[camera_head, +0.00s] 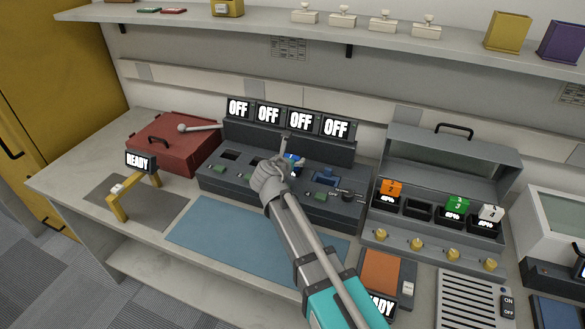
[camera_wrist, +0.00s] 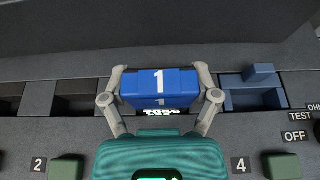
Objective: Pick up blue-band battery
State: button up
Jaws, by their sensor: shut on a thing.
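The blue-band battery (camera_wrist: 160,82) is a blue block marked 1, seen in the wrist view between my two fingers. My gripper (camera_wrist: 160,90) is shut on its left and right sides. The battery is at the bay between those labelled 2 and 4 on the dark charging unit (camera_head: 215,182). I cannot tell whether it still sits in the bay or is slightly raised. In the head view my gripper (camera_head: 288,160) covers most of the battery, and only a bit of blue shows. A small lit readout below the battery is partly hidden.
The bay to the right holds a blue-grey piece (camera_wrist: 258,75); the bays to the left look dark. Several OFF displays (camera_head: 268,113) stand behind. A grey open-lidded case (camera_head: 430,170) with orange, green and white-marked batteries is right. A clear blue mat (camera_head: 215,237) lies in front.

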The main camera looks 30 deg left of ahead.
jog(key=shift+r, duration=0.2)
notch_tip(320, 180, up, 2)
jog(key=p, duration=0.2)
jog(key=shift+p, duration=0.3)
jog(key=s+d+r+p, duration=0.7)
jog(key=d+r+p, duration=0.3)
jog(key=d, duration=0.2)
jog(key=shift+s+r, duration=0.2)
jog(key=shift+r, duration=0.1)
jog(key=shift+a, duration=0.1)
